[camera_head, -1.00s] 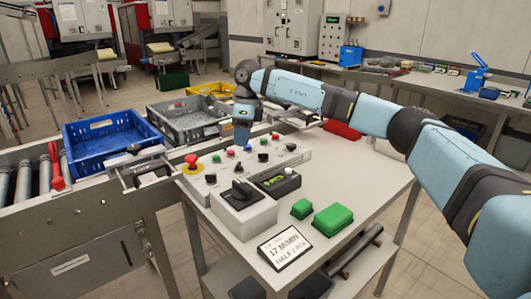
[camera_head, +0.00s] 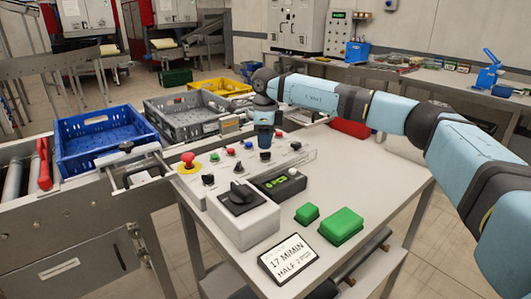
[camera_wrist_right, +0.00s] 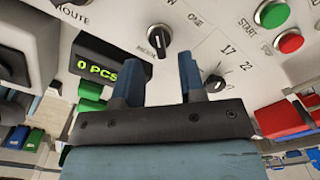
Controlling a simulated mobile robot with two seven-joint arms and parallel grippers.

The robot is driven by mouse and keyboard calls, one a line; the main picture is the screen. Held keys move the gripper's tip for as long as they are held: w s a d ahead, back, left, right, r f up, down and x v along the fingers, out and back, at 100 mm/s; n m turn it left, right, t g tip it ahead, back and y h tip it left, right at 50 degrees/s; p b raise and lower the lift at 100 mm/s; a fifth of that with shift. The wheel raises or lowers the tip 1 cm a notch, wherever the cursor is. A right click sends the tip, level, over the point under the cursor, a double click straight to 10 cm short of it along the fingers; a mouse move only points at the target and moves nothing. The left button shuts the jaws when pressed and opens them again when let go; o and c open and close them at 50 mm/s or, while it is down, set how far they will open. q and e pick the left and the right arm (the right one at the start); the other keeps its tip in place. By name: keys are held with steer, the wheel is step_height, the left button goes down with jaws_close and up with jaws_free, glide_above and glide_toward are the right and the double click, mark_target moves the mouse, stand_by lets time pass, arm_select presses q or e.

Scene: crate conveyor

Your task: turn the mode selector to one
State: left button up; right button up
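The mode selector (camera_wrist_right: 157,40) is a black knob on the pale panel in the right wrist view, with the label ONE (camera_wrist_right: 193,20) to its upper right. Its white mark appears to lie toward the left, away from ONE; I cannot read the left label. It seems to be the black knob (camera_head: 239,168) in the head view. My right gripper (camera_head: 264,153) hangs fingers down over the panel. In the wrist view the gripper (camera_wrist_right: 160,75) has its fingers apart with nothing between them. The selector shows beyond the fingertips, apparently not gripped. My left gripper is not in view.
A numbered dial (camera_wrist_right: 213,83) is close to one finger. The counter (camera_head: 280,180) reads 0 PCS. A large rotary switch box (camera_head: 243,218), emergency stop (camera_head: 188,160) and several buttons crowd the panel. Green blocks (camera_head: 340,224) and a sign (camera_head: 287,258) stand on the table (camera_head: 385,185).

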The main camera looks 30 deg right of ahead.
mark_target(265, 155)
step_height(265, 155, down, 3)
steer(key=shift+r, duration=0.15)
steer(key=shift+f, duration=0.6)
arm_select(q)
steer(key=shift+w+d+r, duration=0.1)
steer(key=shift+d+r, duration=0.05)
arm_select(e)
jaws_close()
